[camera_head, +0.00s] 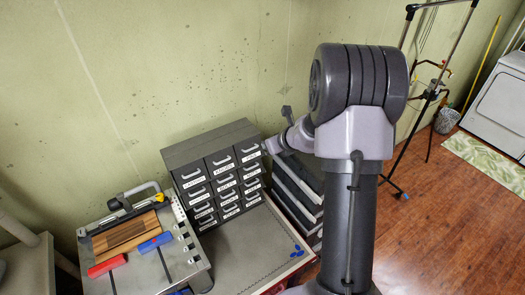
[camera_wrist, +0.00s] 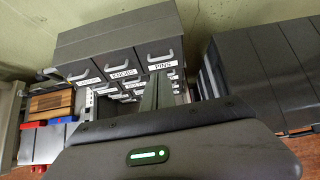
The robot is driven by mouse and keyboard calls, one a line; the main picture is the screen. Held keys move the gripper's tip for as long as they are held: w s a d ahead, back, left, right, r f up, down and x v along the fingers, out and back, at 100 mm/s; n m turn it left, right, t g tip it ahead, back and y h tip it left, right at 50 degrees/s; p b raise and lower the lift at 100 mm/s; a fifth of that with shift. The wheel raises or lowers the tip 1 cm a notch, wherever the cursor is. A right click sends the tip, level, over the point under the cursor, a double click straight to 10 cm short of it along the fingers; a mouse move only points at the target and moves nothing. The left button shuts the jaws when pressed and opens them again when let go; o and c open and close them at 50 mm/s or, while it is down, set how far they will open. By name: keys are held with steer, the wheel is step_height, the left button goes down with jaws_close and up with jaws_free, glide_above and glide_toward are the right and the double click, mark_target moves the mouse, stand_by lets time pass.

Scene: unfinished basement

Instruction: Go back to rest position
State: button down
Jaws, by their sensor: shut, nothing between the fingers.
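My gripper (camera_wrist: 160,88) shows in the wrist view as dark fingers held together, with nothing between them. It points toward the grey drawer cabinet (camera_wrist: 115,45), whose drawers carry labels such as KNOBS and PINS. In the head view my arm rises at the right of centre, and its far end reaches left beside the cabinet (camera_head: 207,148). The fingers are too small and covered there to make out. The visible drawers look closed. I cannot tell whether the fingers touch the cabinet.
The cabinet stands on a grey worktop (camera_head: 245,245) against the green wall. Left of it is a metal work plate (camera_head: 180,262) with a wooden block (camera_head: 125,232), a blue piece (camera_head: 155,242) and a red piece (camera_head: 107,266). Wooden floor (camera_head: 440,235) lies open at right.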

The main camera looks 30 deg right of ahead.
steer(key=s+a+r+n+y+b, duration=0.1)
steer(key=s+a+n+y+b, duration=0.1)
steer(key=a+n+b, duration=0.75)
steer(key=s+a+f+n+g+y+b, duration=0.2)
steer(key=s+a+f+n+b, duration=0.1)
steer(key=s+a+n+b, duration=1.1)
steer(key=s+a+f+n+g+h+b, duration=0.1)
steer(key=s+a+f+n+h+b, duration=0.1)
steer(key=s+f+n+b, duration=0.5)
steer(key=s+a+f+b, duration=0.1)
steer(key=s+f, duration=0.3)
steer(key=s, duration=0.4)
steer(key=shift+s+h, duration=0.15)
steer(key=shift+h, duration=0.15)
steer(key=shift+n, duration=0.25)
